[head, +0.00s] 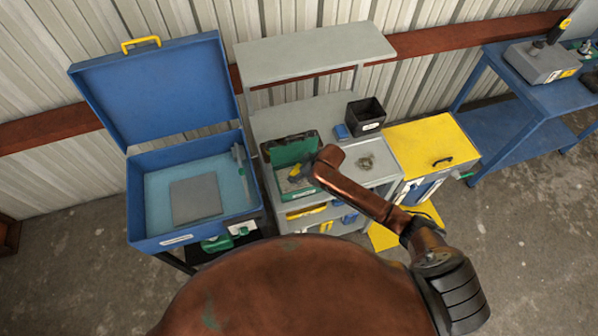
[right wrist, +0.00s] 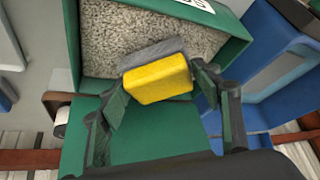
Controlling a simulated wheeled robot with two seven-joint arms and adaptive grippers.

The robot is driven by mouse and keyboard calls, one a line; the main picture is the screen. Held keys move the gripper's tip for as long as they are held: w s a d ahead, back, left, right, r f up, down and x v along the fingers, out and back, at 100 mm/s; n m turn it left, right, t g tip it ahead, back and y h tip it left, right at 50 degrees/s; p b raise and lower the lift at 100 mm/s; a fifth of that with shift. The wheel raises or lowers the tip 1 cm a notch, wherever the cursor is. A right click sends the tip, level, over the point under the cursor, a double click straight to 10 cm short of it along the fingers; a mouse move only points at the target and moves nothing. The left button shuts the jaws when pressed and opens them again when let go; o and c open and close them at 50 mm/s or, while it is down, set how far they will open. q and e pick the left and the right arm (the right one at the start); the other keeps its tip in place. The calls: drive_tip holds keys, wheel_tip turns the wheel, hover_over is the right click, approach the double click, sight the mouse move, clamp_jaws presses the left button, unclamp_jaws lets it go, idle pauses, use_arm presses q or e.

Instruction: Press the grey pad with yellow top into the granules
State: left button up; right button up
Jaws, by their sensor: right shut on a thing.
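The grey pad with yellow top (right wrist: 160,80) is held between the fingers of my right gripper (right wrist: 162,88), which is shut on it. In the right wrist view the yellow top faces the camera and the grey part shows beyond it. The granules (right wrist: 105,48) are pale and fill the green box (right wrist: 72,30). The pad is over the granules; whether its underside touches them is hidden. In the head view my right gripper (head: 299,173) is small, at the green box (head: 290,194) on the grey cart. My left gripper is in neither view.
The box's green lid (head: 292,150) stands open at its back. An open blue case (head: 160,240) with a grey slab (head: 196,200) stands to the left. A black bin (head: 365,116), a blue block (head: 342,131) and a yellow-topped cabinet (head: 428,140) are to the right.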

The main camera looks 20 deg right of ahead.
sight(299, 164)
drive_tip(key=shift+f, duration=0.5)
idle(0.5)
drive_tip(key=shift+s+f, duration=0.15)
drive_tip(key=shift+f, duration=0.05)
idle(1.9)
wheel_tip(299, 164, up, 7)
drive_tip(key=p, duration=0.8)
drive_tip(key=shift+r, duration=0.2)
idle(0.7)
